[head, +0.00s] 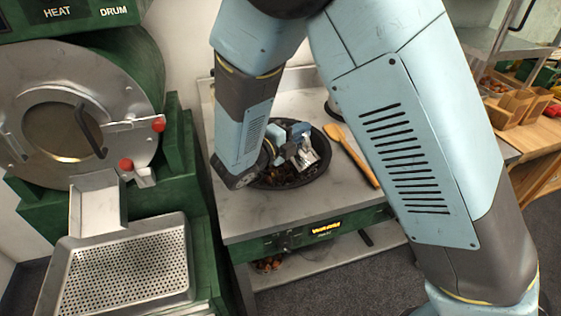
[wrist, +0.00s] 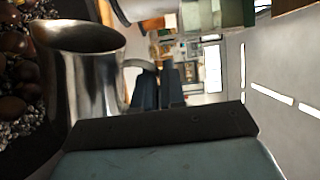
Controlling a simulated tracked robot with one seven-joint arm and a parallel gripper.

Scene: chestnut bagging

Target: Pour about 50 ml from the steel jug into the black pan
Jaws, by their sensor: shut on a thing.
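The black pan (head: 325,163) sits on the grey worktop in the head view, with dark chestnuts in it. My gripper (head: 291,133) is over the pan, shut on the steel jug (head: 305,155) by its handle. The jug also shows in the wrist view (wrist: 92,95), with my gripper's fingers (wrist: 160,88) at its handle. Chestnuts (wrist: 14,75) and small pale bits show beside the jug. I see no stream of liquid; the jug's inside is dark and its level cannot be told.
A wooden spatula (head: 352,155) lies on the worktop (head: 243,219) right of the pan. The green roaster (head: 140,62) with its perforated tray (head: 130,265) stands to the left. A wooden bench with boxes (head: 518,103) is at the right. The worktop's front strip is clear.

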